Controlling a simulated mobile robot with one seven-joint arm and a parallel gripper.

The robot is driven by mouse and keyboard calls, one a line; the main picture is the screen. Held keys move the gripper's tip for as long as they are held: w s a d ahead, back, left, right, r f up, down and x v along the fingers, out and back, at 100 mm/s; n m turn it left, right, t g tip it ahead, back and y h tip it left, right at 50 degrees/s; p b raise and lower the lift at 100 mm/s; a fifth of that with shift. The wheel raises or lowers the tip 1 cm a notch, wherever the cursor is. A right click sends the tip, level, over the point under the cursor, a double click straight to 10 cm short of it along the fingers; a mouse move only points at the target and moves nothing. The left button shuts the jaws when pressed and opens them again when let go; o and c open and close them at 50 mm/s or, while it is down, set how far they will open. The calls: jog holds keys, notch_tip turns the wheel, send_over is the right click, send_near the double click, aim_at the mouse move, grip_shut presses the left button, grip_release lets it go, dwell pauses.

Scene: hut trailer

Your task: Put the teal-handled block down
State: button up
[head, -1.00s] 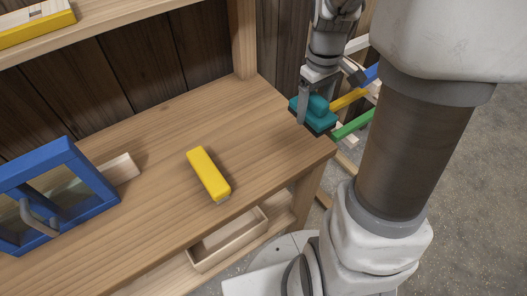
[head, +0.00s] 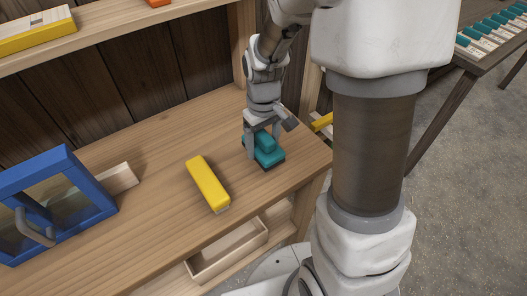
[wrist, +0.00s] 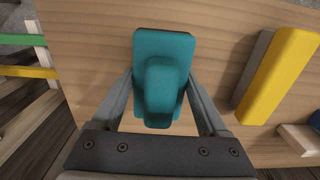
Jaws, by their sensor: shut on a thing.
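The teal-handled block (head: 267,152) has a teal top with a raised teal handle and a dark base. It is at the right part of the wooden workbench (head: 150,215), on or just above the top; I cannot tell if it touches. My gripper (head: 262,147) is shut on it from above. In the wrist view the teal block (wrist: 163,60) sits between the two fingers of my gripper (wrist: 163,105), with bare wood below it.
A yellow block (head: 208,184) lies on the bench left of the teal one. A blue frame (head: 60,205) stands farther left, with a pale wood piece (head: 121,178) beside it. An open wooden drawer (head: 228,252) is below the front edge. Bare wood lies behind the yellow block.

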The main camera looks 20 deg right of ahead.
aim_at(264, 153)
notch_tip(264, 153, down, 3)
jog(key=shift+f, duration=0.15)
jog(key=shift+c, duration=0.6)
jog(key=o, duration=1.2)
jog(key=shift+f, duration=0.1)
